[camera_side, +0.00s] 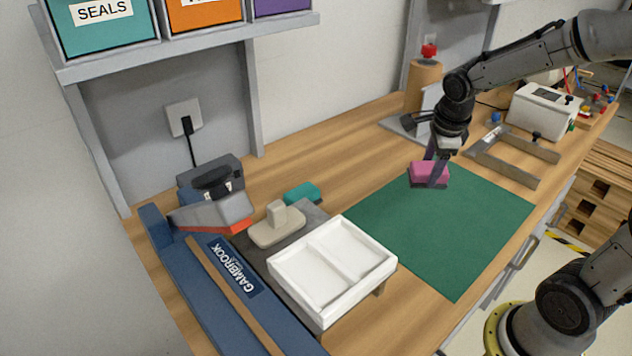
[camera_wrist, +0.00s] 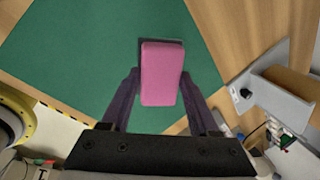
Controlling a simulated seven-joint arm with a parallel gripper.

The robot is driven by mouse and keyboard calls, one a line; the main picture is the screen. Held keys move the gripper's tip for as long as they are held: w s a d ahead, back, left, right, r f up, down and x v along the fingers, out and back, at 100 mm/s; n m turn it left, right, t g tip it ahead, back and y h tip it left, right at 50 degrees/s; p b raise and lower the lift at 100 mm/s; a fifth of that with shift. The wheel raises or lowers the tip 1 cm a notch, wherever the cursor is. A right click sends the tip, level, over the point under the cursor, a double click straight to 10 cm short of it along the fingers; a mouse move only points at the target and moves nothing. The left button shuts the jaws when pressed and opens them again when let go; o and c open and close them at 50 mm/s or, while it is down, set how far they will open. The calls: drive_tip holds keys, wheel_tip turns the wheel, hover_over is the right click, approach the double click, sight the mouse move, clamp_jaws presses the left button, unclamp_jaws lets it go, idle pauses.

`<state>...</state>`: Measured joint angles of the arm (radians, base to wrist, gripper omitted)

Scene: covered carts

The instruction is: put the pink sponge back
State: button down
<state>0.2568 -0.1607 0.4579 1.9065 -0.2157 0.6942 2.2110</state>
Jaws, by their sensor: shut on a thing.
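The pink sponge (camera_side: 428,173) is at the far edge of the green mat (camera_side: 450,235). My gripper (camera_side: 436,172) points down with its fingers shut on the sponge. In the wrist view the sponge (camera_wrist: 161,72) sits between the two dark fingers (camera_wrist: 161,82), with the green mat (camera_wrist: 90,60) behind it. I cannot tell whether its underside touches the mat. A white tray (camera_side: 378,268) with two empty compartments stands left of the mat. A beige block with a raised knob (camera_side: 278,228) and a teal block (camera_side: 303,192) are behind the tray.
A blue rail labelled GAMBROOK (camera_side: 232,267) and a grey-orange tool (camera_side: 215,212) are at left. A metal frame (camera_side: 520,158), a white box (camera_side: 540,110) and a wooden cylinder with a red top (camera_side: 424,85) stand at the back right. Most of the mat is clear.

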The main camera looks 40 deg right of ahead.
drive_tip(key=shift+r+n+y, duration=0.15)
drive_tip(key=shift+n+y, duration=0.15)
drive_tip(key=shift+n, duration=0.1)
drive_tip(key=w+a+f+n+g+y, duration=0.1)
drive_tip(key=w+a+n+y, duration=0.1)
drive_tip(key=w+a+n, duration=0.9)
drive_tip(key=w+a+m, duration=0.2)
drive_tip(key=w+a, duration=0.2)
drive_tip(key=w, duration=0.6)
drive_tip(key=w+a+m, duration=0.1)
drive_tip(key=w+a, duration=0.4)
drive_tip(key=w, duration=0.4)
drive_tip(key=shift+w+d+f, duration=0.15)
drive_tip(key=shift+f, duration=1.6)
drive_tip(key=shift+w+d+f, duration=0.1)
drive_tip(key=shift+w+f, duration=0.05)
drive_tip(key=shift+f, duration=1.55)
drive_tip(key=shift+w+f, duration=0.1)
drive_tip(key=shift+w, duration=0.05)
drive_tip(key=shift+c, duration=0.7)
unclamp_jaws()
drive_tip(key=shift+f, duration=0.15)
